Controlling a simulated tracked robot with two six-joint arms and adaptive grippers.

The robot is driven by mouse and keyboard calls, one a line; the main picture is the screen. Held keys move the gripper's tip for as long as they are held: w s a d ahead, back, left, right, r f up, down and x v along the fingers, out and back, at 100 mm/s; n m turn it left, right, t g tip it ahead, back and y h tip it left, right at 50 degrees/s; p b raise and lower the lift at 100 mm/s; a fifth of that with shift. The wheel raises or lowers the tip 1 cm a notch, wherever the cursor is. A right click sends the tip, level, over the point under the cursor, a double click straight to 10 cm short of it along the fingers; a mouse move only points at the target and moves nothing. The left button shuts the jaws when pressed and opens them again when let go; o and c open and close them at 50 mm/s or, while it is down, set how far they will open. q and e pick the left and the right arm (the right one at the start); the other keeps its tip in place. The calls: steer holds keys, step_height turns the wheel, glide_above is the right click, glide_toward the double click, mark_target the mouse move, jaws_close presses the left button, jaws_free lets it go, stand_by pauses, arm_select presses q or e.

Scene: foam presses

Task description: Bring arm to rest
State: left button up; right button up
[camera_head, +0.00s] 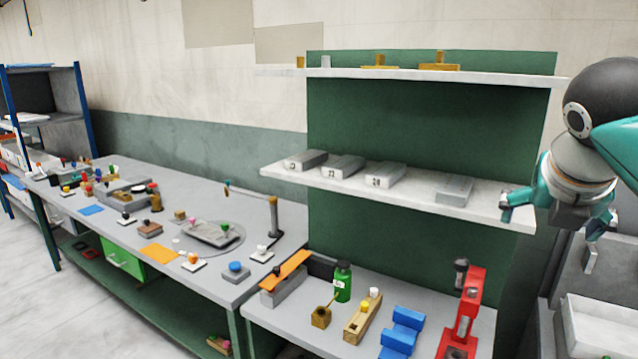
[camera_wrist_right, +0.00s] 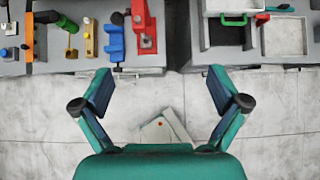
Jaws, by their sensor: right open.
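My right gripper (camera_head: 552,215) shows at the right of the head view, with its teal fingers spread wide. It is in front of the right end of the middle white shelf and holds nothing. My left gripper is in neither view.
The middle shelf (camera_head: 480,208) carries several grey blocks. Below it, the bench holds a red press (camera_head: 467,312), a blue block (camera_head: 402,333) and a green bottle (camera_head: 343,281). A white tray (camera_head: 602,322) is at the lower right. Open floor (camera_wrist_right: 270,110) shows in the wrist view.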

steer(key=w+d+f+g, duration=0.2)
steer(key=w+f, duration=0.2)
steer(key=f, duration=0.5)
steer(key=s+a+f+g+y, duration=0.1)
steer(key=a+f+g, duration=0.2)
steer(key=f, duration=1.4)
steer(key=s+a+f+g+y, duration=0.1)
steer(key=a+f+g, duration=0.15)
steer(key=f, duration=1.35)
steer(key=s+a+f+m+y, duration=0.2)
steer(key=s+a+f+m, duration=0.3)
steer(key=m, duration=0.5)
steer(key=s+a+f+m+y, duration=0.2)
steer(key=s+a+f+m, duration=0.3)
steer(key=s+f+m, duration=0.4)
steer(key=s+a+f+m+t+y, duration=0.1)
steer(key=s+a+f+m, duration=0.4)
steer(key=m, duration=0.7)
step_height(320, 180, down, 4)
steer(key=shift+s+f+m+y+b, duration=0.15)
steer(key=shift+s+m+y+b, duration=0.2)
steer(key=shift+s+y, duration=0.5)
